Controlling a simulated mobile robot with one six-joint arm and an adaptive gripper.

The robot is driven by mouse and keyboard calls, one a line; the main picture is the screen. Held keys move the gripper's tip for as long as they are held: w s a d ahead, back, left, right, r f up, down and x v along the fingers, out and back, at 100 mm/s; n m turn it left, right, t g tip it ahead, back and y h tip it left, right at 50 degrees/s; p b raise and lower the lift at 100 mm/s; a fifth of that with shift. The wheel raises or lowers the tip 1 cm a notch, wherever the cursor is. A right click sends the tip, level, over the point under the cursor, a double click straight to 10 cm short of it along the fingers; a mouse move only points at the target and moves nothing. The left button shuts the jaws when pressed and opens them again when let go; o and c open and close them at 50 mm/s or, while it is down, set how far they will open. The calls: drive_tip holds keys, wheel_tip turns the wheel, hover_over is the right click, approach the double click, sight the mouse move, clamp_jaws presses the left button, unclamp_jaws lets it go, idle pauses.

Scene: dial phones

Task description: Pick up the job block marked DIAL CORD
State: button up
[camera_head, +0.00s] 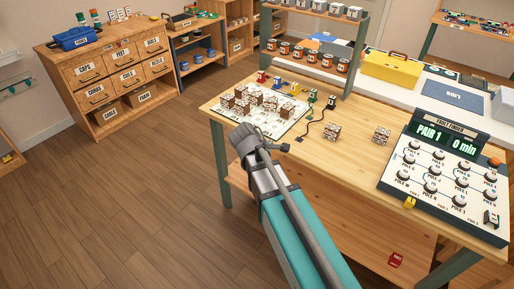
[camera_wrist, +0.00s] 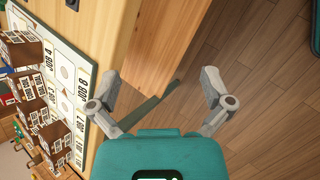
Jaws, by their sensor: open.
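Several brown-and-white job blocks (camera_head: 271,103) stand on a white job board (camera_head: 262,129) at the left end of the wooden workbench. Two more blocks, a nearer-left one (camera_head: 333,132) and a right one (camera_head: 382,136), stand apart on the bare bench top. Their print is too small to read, so I cannot tell which is marked DIAL CORD. In the wrist view, blocks (camera_wrist: 40,112) stand along the left side, beside labels such as JOB 4 and JOB 8. My gripper (camera_wrist: 160,76) is open and empty, beyond the bench's edge above the wooden floor.
A panel with pole knobs and a display reading PAIR 1, 0 min (camera_head: 446,148) fills the bench's right end. A red block (camera_head: 395,260) sits low, below the bench top. The bench's front middle is clear.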

drive_tip(key=s+d+f+m+g+y, duration=0.3)
drive_tip(key=s+d+m+y, duration=0.3)
drive_tip(key=s+d+m, duration=0.4)
drive_tip(key=shift+s+f+m+g, duration=0.45)
drive_tip(key=shift+s+m, duration=0.35)
drive_tip(key=shift+m, duration=1.6)
drive_tip(key=shift+r, duration=0.1)
